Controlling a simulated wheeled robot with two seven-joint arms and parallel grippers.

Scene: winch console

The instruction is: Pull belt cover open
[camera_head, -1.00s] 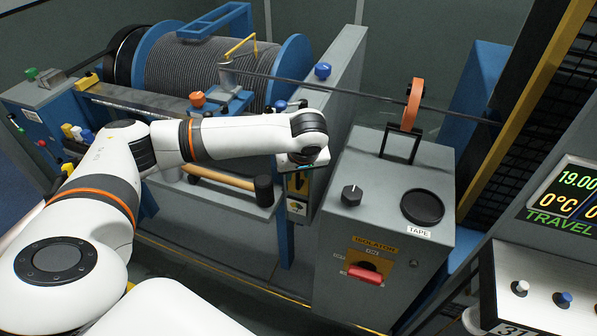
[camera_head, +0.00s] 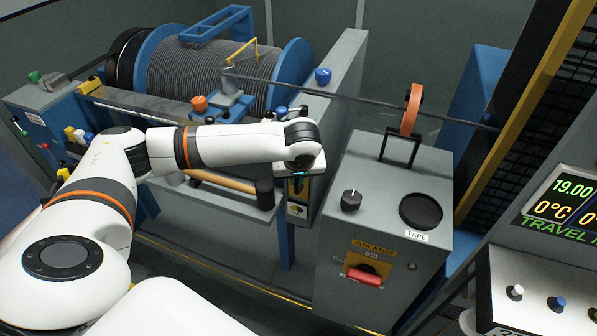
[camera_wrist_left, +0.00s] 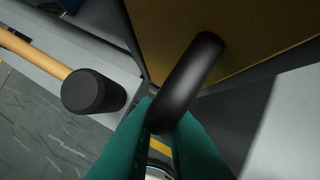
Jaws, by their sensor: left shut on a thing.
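My left gripper (camera_wrist_left: 160,125) shows in the left wrist view as two teal fingers shut on a black bar handle (camera_wrist_left: 188,78). The handle stands in front of a yellow-brown panel (camera_wrist_left: 235,40), which looks like the belt cover. In the head view my left wrist covers the handle and most of the gripper. A small part of the yellow panel (camera_head: 298,187) shows just below the wrist, on the grey housing's front. I cannot tell how far the cover stands open. My right gripper is out of view.
A mallet with a wooden handle (camera_head: 222,181) lies on the shelf under my left forearm; its black head (camera_wrist_left: 93,92) is close left of the fingers. The grey isolator box (camera_head: 375,235) stands to the right. A cable drum (camera_head: 225,70) is behind.

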